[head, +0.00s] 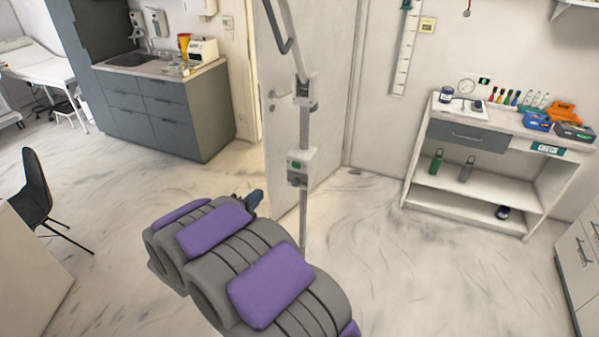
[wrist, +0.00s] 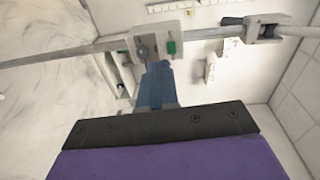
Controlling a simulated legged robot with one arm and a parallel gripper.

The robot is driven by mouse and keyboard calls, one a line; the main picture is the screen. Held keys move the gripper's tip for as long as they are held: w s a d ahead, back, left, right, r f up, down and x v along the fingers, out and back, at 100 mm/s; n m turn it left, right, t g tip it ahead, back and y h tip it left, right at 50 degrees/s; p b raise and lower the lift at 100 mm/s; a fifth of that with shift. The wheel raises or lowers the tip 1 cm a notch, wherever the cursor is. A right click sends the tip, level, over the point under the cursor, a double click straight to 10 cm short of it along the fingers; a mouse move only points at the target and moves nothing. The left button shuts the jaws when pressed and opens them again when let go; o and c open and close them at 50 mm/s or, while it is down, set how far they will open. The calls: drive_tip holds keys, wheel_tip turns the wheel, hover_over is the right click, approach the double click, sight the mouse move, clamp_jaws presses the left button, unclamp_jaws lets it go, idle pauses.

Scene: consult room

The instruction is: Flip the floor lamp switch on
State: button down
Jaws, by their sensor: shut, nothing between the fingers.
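The floor lamp's grey pole (head: 303,225) stands upright in the middle of the head view. A pale switch box (head: 299,178) with a green switch (head: 296,165) is fixed on it. My gripper (head: 258,198) is left of and below the box in the head view, partly hidden behind my own purple-padded arm. In the wrist view, my blue gripper fingers (wrist: 157,70) are shut and empty. Their tips point at the lower edge of the switch box (wrist: 160,32), left of the green switch (wrist: 171,47). I cannot tell whether they touch the box.
A door (head: 335,120) is behind the lamp. A white shelf table (head: 480,206) with bottles and boxes stands at the right. A grey sink cabinet (head: 170,110) is at the back left, a black chair (head: 35,195) at the left. Floor (head: 390,270) right of the lamp is clear.

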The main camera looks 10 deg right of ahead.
sight(298, 168)
drive_tip(key=shift+s+d+m+g+h, duration=0.3)
drive_tip(key=shift+s+d+m+h, duration=0.65)
drive_tip(key=shift+d+h, duration=0.25)
drive_tip(key=shift+a, duration=0.2)
drive_tip(key=x, duration=1.4)
drive_tip(key=shift+w, duration=0.1)
drive_tip(key=shift+d+f+n+b, duration=0.1)
drive_tip(key=shift+n+b, duration=0.15)
drive_tip(key=shift+b, duration=0.45)
